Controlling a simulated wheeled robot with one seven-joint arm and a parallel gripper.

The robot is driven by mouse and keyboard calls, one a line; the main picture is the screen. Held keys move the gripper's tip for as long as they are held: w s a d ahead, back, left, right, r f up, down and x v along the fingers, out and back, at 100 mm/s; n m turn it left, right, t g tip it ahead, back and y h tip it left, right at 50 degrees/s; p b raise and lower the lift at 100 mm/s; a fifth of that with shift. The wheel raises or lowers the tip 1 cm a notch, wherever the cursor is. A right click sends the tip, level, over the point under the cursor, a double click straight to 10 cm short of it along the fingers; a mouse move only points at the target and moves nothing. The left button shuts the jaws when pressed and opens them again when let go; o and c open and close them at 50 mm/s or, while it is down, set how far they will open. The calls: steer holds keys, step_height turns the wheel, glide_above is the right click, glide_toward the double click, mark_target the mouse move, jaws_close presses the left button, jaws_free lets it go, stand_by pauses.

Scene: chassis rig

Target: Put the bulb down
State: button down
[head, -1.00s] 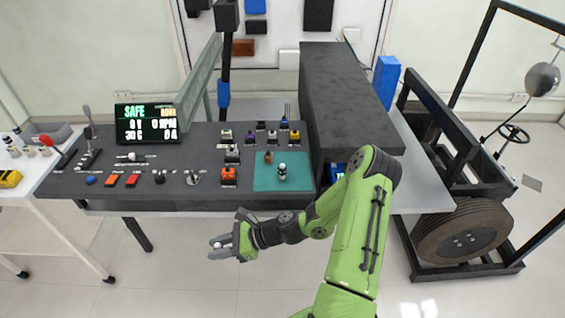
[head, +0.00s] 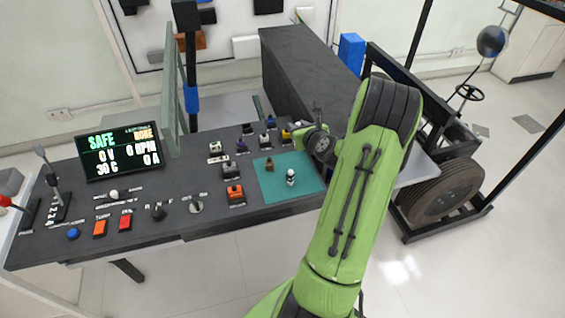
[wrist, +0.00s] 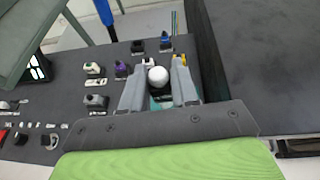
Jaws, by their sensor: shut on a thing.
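In the wrist view my gripper (wrist: 158,88) is shut on the bulb (wrist: 157,76), whose round white top shows between the two grey fingers. Its lower part is partly hidden by the fingers. A sliver of the teal mat (wrist: 154,104) shows between the fingers, below the bulb in the picture. In the head view the teal mat (head: 268,185) lies on the dark console, with a small black-and-white piece (head: 291,177) and a brown piece (head: 270,163) standing on it. My gripper is mostly hidden behind my arm there, beyond the mat's back right side.
A tall dark box (head: 300,60) rises at the back right. A display (head: 120,150) and a glass panel (head: 171,100) stand at the left.

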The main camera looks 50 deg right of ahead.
step_height(320, 180, up, 2)
steer(key=d, duration=0.2)
steer(key=m+h+b, duration=0.1)
steer(key=b, duration=0.5)
glide_above(302, 171)
steer(key=shift+g, duration=0.3)
step_height(302, 171, down, 18)
steer(key=shift+w+r, duration=0.1)
steer(key=shift+r, duration=0.1)
steer(key=c, duration=1.2)
jaws_free()
steer(key=shift+o, duration=0.3)
